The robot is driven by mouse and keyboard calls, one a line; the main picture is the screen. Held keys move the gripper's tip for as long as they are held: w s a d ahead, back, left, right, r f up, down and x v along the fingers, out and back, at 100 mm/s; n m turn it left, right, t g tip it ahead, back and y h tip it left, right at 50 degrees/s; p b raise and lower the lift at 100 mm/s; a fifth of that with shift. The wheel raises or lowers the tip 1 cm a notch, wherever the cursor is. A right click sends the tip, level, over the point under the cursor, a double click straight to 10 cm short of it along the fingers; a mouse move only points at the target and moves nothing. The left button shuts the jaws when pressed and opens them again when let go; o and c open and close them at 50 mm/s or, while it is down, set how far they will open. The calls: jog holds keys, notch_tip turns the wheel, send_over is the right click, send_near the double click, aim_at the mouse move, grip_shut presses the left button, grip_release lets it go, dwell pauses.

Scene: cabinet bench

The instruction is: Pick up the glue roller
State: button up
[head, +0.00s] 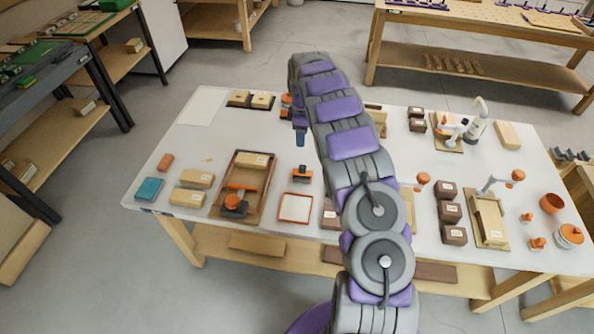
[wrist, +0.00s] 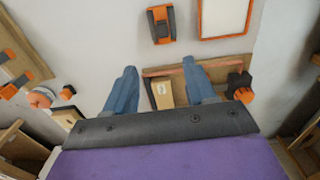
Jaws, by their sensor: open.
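My gripper (wrist: 160,82) is open and empty, its two blue fingers spread above the bench. It also shows in the head view (head: 300,138), over the bench behind the wooden tray. A small orange and black tool (head: 302,173) lies beside an orange-rimmed white pad (head: 295,208); in the wrist view the tool (wrist: 161,25) is above the fingers, apart from them. Another orange and black piece (head: 235,203) sits at the near end of the wooden tray; it also shows in the wrist view (wrist: 241,87), right of the fingers. I cannot tell which is the glue roller.
The wooden tray (head: 214,206) also holds a wooden block (head: 252,160). Wooden blocks (head: 194,179), a teal box (head: 149,189) and an orange piece (head: 165,161) are at left. Several dark boxes (head: 449,212) and fixtures fill the right side. The white bench (head: 190,140) has bare patches.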

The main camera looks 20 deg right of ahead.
jog(key=b, duration=0.2)
send_over(303, 166)
jog(key=f, duration=1.1)
jog(key=shift+w+d, duration=0.15)
jog(key=shift+w, duration=0.1)
jog(key=shift+s+f, duration=0.1)
jog(key=shift+f, duration=0.6)
jog(key=f, duration=0.2)
jog(key=f+b, duration=0.1)
jog(key=f, duration=0.1)
jog(key=shift+s+a+f, duration=0.15)
jog(key=shift+a+f, duration=0.05)
jog(key=shift+r, duration=0.1)
jog(key=shift+c, duration=0.3)
grip_shut()
